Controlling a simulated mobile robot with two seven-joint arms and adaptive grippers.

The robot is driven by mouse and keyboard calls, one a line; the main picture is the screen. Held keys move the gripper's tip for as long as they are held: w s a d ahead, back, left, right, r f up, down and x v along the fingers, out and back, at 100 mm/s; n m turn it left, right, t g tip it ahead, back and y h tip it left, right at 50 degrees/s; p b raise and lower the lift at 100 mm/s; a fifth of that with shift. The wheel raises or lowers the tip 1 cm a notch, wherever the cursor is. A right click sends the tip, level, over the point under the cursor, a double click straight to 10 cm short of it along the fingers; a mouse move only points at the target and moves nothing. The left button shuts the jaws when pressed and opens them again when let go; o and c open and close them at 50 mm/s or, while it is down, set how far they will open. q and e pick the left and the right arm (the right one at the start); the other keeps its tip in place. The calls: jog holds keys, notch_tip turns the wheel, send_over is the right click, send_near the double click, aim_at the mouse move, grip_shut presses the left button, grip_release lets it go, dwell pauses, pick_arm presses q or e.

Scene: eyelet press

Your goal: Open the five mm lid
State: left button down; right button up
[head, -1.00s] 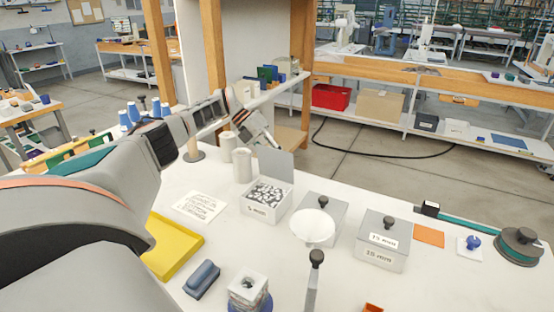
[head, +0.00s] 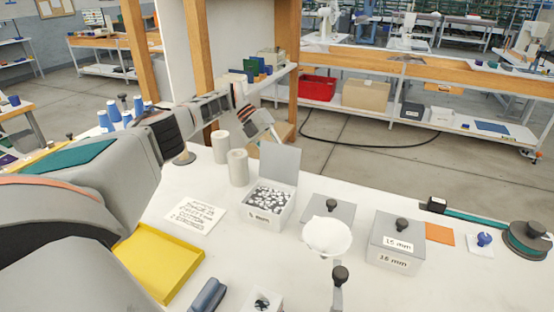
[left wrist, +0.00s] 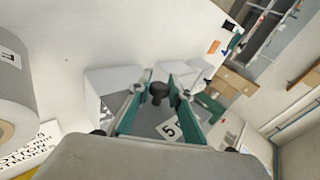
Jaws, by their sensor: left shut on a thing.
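The 5 mm box (head: 264,217) is white and full of small pale and dark pieces. Its grey lid (head: 282,162) stands upright at the back of the box, so the box is open. My left gripper (head: 273,138) is behind the raised lid, which partly hides the fingertips. In the left wrist view, the green-edged fingers (left wrist: 163,95) are shut around the lid's dark knob (left wrist: 158,91), with the "5" label on the lid below it. My right gripper is in neither view.
Two pale rolls (head: 238,168) stand left of the open box. A yellow tray (head: 160,262) lies front left.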

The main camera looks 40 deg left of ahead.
pick_arm(q)
jog(key=shift+f, duration=0.1)
dwell(0.5)
jog(key=c, duration=1.8)
grip_release()
jog(key=r, duration=1)
jog(key=shift+d, duration=0.2)
jog(key=shift+a, duration=0.2)
jog(key=shift+d, duration=0.1)
jog(key=shift+c, duration=0.5)
